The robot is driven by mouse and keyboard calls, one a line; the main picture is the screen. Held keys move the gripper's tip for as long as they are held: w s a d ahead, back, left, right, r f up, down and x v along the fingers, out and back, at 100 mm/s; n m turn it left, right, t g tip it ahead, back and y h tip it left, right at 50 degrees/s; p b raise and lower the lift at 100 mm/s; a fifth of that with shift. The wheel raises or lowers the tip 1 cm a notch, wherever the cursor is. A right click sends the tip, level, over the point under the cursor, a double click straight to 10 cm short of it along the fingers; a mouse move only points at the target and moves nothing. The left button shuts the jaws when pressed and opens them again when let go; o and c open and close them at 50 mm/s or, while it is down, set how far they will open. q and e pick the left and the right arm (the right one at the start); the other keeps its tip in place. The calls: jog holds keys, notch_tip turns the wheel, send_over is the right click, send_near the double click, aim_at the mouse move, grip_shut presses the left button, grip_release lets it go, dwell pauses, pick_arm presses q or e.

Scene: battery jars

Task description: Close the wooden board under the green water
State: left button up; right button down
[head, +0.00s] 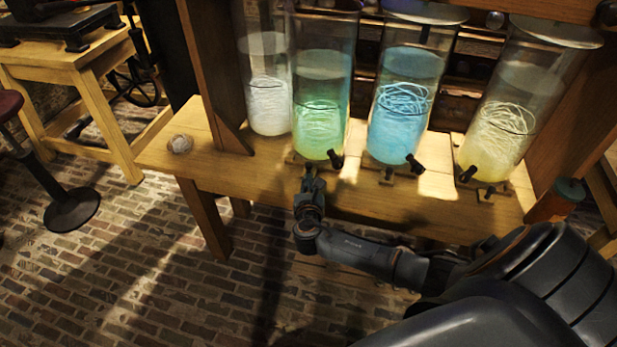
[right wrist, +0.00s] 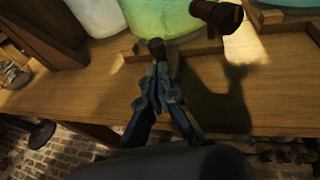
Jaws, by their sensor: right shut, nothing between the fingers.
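The green water (head: 320,115) is in a tall glass jar, second from the left on a wooden bench. It also shows at the top of the right wrist view (right wrist: 160,15). A dark tap (head: 336,159) sticks out at its lower front. A small dark knob (right wrist: 157,46) stands below the jar, by a thin wooden edge (right wrist: 205,47) that I take for the board; how far it is open I cannot tell. My right gripper (head: 311,177) is shut and empty, its tips (right wrist: 158,72) close to the knob; contact is unclear. My left gripper is out of view.
Jars of white (head: 268,105), blue (head: 400,120) and yellow (head: 497,135) water stand beside the green one. Similar knobs (head: 388,174) sit below the blue and yellow jars. Brick floor is open in front.

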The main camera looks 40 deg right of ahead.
jog(key=shift+w+d, duration=0.55)
jog(key=shift+w, duration=0.2)
